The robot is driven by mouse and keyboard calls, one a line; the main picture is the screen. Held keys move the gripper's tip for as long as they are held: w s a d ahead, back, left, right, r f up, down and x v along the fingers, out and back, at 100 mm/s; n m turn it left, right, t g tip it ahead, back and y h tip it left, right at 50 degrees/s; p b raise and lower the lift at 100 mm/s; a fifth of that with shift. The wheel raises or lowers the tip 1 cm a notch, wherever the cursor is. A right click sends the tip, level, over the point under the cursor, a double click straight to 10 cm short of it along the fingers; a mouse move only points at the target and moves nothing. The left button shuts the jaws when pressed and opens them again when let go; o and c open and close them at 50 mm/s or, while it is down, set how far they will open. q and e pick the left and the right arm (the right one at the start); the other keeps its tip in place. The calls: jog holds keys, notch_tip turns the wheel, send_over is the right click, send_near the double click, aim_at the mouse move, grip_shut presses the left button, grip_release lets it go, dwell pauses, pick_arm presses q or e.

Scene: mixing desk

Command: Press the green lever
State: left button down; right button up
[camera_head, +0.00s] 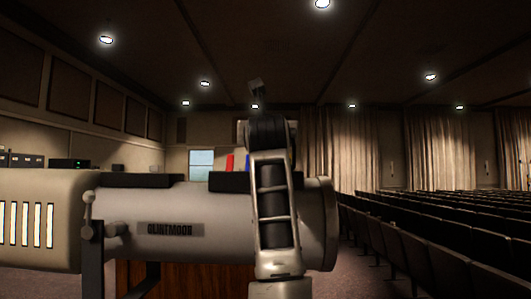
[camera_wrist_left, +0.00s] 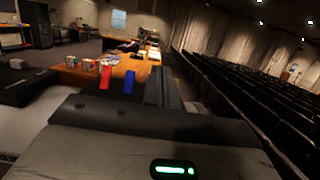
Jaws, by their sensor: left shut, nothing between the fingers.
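The green lever is not seen in either view. A red lever (camera_wrist_left: 106,77) and a blue lever (camera_wrist_left: 129,81) stand upright side by side in the left wrist view. In the head view the red lever (camera_head: 230,162) shows above the spotlight, and the blue lever (camera_head: 247,161) is partly behind my arm. My left gripper (camera_wrist_left: 166,80) is shut and empty, just right of the blue lever in the wrist view. In the head view my left arm rises in the middle and hides its fingers. My right gripper is not in view.
A large grey cylindrical spotlight (camera_head: 215,225) fills the near foreground in the head view. A wooden desk (camera_wrist_left: 125,66) holds cans (camera_wrist_left: 87,65) and papers beyond the levers. Rows of dark seats (camera_head: 440,235) fill the right side. A box with a green light (camera_head: 69,163) stands at the left.

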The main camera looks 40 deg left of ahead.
pick_arm(q)
jog(key=shift+s+d+r+b, duration=0.2)
jog(key=shift+s+d+r, duration=0.35)
jog(key=shift+s, duration=0.25)
jog(key=shift+s+d+r+b, duration=0.15)
jog(key=shift+s+d+r, duration=0.3)
jog(key=shift+s+d, duration=0.3)
jog(key=shift+a, duration=0.15)
